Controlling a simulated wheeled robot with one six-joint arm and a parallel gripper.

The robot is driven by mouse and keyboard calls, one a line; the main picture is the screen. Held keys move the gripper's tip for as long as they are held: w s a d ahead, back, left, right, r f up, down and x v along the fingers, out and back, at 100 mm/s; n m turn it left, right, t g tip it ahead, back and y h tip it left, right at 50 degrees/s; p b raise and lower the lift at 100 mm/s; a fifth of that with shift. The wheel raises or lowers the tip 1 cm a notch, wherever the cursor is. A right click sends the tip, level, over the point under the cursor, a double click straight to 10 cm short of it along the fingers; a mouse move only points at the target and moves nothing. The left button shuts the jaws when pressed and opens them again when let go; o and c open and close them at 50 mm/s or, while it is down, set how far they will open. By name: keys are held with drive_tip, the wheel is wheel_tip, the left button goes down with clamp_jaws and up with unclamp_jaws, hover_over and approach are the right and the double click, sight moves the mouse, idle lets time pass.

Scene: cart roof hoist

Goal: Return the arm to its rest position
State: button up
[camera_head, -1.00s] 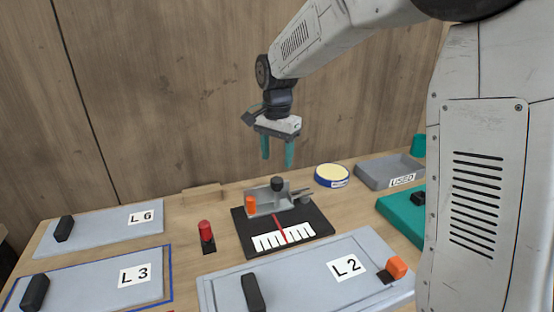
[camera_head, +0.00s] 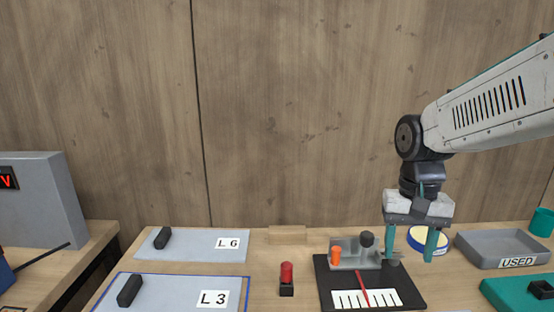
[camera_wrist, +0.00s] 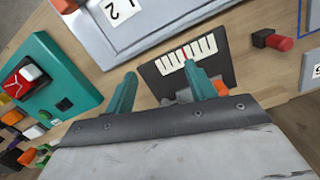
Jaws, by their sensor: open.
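My gripper (camera_head: 411,245) hangs from my arm at the right of the head view, its two teal fingers pointing down and apart. Nothing shows between them. It is above the table, in front of the blue-rimmed round dish and beside the black gauge board (camera_head: 325,292) in the picture. In the wrist view, my gripper (camera_wrist: 160,85) also shows spread and empty, with the gauge board (camera_wrist: 215,62) beyond the right finger, which partly covers it.
Panels L6 (camera_head: 190,246) and L3 (camera_head: 180,293) lie left. A red-topped post (camera_head: 287,275), the round dish (camera_head: 445,240), the USED tray (camera_head: 490,252) and a teal board (camera_head: 505,290) stand on the table. A grey box (camera_head: 40,205) is far left. The wall is bare.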

drive_tip(key=s+d+r+n+t, duration=0.1)
drive_tip(key=s+r+n+t, duration=0.1)
drive_tip(key=s, duration=1.5)
drive_tip(key=shift+s+d+n+t, duration=0.15)
drive_tip(key=shift+d+n+t, duration=0.15)
drive_tip(key=shift+n, duration=0.2)
